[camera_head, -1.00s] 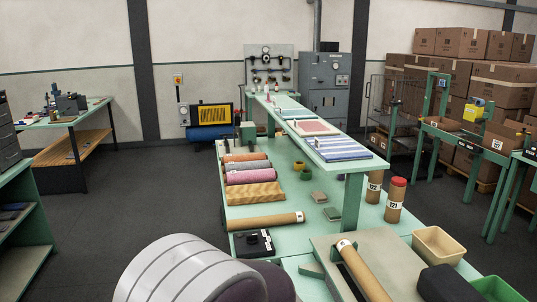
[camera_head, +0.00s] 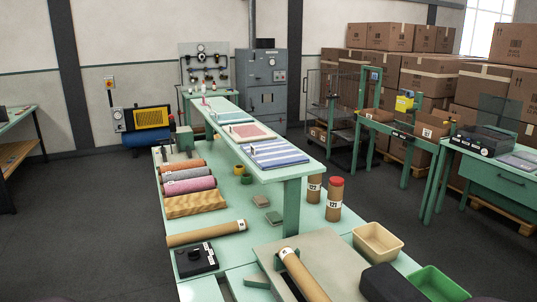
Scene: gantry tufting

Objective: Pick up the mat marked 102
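I cannot read the number 102 on anything in view. Small white tags show on some, too small to read. Neither of my grippers is in view.
A cardboard tube (camera_head: 206,233) lies across the bench, and upright tubes, one marked 121 (camera_head: 334,200), stand right of the shelf post. A cream bin (camera_head: 378,242) and green bin (camera_head: 437,284) are near right. Open floor (camera_head: 85,230) lies left.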

